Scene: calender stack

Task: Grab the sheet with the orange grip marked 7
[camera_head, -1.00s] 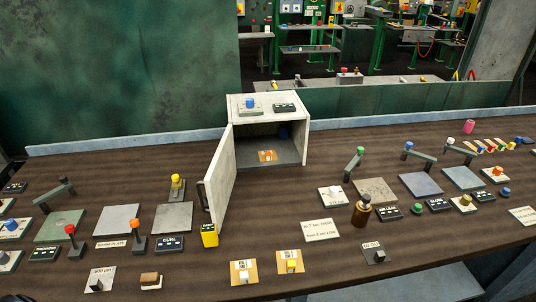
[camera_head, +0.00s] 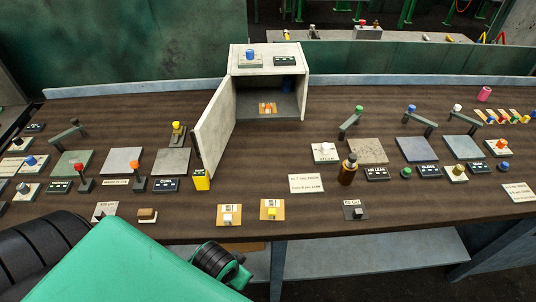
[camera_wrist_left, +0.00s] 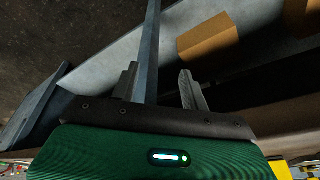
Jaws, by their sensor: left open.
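A tan sheet with an orange grip (camera_head: 267,107) lies on the floor of the open grey cabinet (camera_head: 243,105) in the head view; its number is too small to read. Two similar tan sheets lie at the table's front edge, one with a white grip (camera_head: 229,214) and one with a yellow grip (camera_head: 271,209). My green left arm comes in at the bottom left of the head view, well short of the cabinet. In the left wrist view my left gripper (camera_wrist_left: 160,87) is open, with nothing between its fingers. My right gripper is not in view.
A dark brown bottle (camera_head: 348,169) stands right of the cabinet. Levers, plates and knobs line both sides. A tan box (camera_wrist_left: 208,39) shows in the left wrist view.

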